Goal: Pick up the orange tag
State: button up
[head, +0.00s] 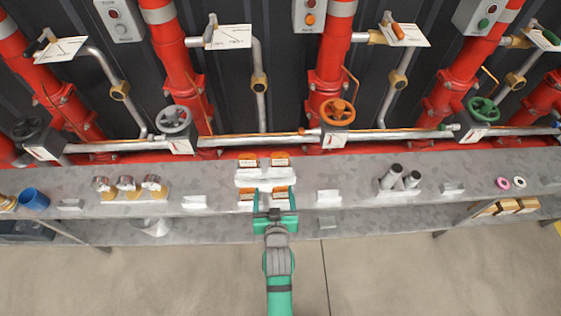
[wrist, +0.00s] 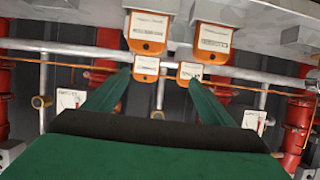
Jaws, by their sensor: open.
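Several orange-and-white tags sit in two rows at a white holder on the grey bench. In the head view the back row has a left tag (head: 248,160) and a right tag (head: 281,160); the front row shows a left tag (head: 246,196) and a right tag (head: 280,190). My green gripper (head: 275,193) is open at the front row, its fingers either side of the front right tag. In the wrist view two larger tags (wrist: 147,33) (wrist: 213,43) hang above two smaller ones (wrist: 146,68) (wrist: 189,72). The open fingers (wrist: 160,77) overlap the smaller tags; contact cannot be told.
Red pipes with valve wheels, including an orange wheel (head: 338,111), stand behind the bench (head: 360,207). A blue cup (head: 34,199) and metal fittings (head: 127,186) are left. Grey cylinders (head: 397,178) and small rings (head: 503,183) are right. White blocks flank the holder.

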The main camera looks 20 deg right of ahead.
send_near(280, 159)
jog(key=shift+g, duration=0.3)
jog(key=x, duration=0.4)
jog(key=shift+w, duration=0.45)
jog(key=shift+x, duration=3.15)
jog(key=shift+d+r, duration=0.1)
jog(key=shift+r, duration=0.15)
jog(key=c, duration=1.2)
